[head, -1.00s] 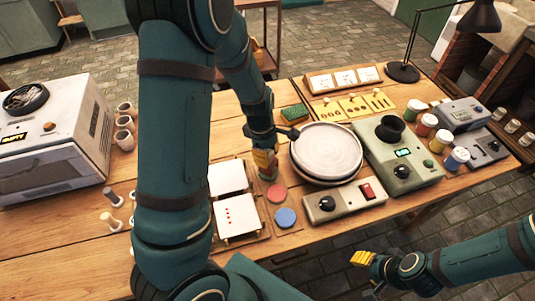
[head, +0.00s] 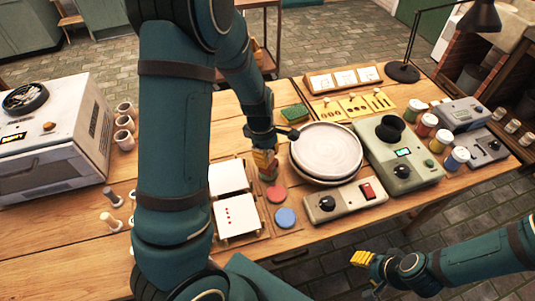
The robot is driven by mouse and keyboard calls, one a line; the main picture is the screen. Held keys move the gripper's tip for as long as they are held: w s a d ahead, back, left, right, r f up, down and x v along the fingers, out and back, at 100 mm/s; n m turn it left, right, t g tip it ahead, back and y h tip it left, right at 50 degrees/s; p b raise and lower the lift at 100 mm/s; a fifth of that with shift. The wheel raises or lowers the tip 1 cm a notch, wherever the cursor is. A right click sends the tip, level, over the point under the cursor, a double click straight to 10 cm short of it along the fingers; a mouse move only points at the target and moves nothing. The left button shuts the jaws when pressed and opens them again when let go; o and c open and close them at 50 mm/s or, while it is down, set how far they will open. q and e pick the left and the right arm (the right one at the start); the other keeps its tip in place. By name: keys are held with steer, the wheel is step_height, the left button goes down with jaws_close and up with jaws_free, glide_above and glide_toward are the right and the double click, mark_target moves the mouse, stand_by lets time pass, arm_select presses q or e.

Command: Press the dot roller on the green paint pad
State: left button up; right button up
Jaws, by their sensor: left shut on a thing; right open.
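My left gripper (head: 266,172), with yellow fingers, points down at the far end of the row of paint pads, just left of the plate. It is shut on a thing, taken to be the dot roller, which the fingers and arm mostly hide. A red pad (head: 276,193) and a blue pad (head: 286,218) lie in front of it. My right gripper (head: 361,258) is open and empty, off the table's front edge.
A pale round plate (head: 328,150) sits right of the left gripper. White test tiles (head: 237,213) lie left of the pads. A control box (head: 344,200), a green machine (head: 402,170) and paint jars (head: 456,158) stand to the right. A sponge (head: 295,114) lies behind.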

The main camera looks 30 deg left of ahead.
arm_select(q)
steer(key=shift+f, duration=0.35)
steer(key=shift+o, duration=0.2)
steer(key=shift+f+p, duration=0.5)
steer(key=shift+p, duration=0.5)
stand_by(6.5)
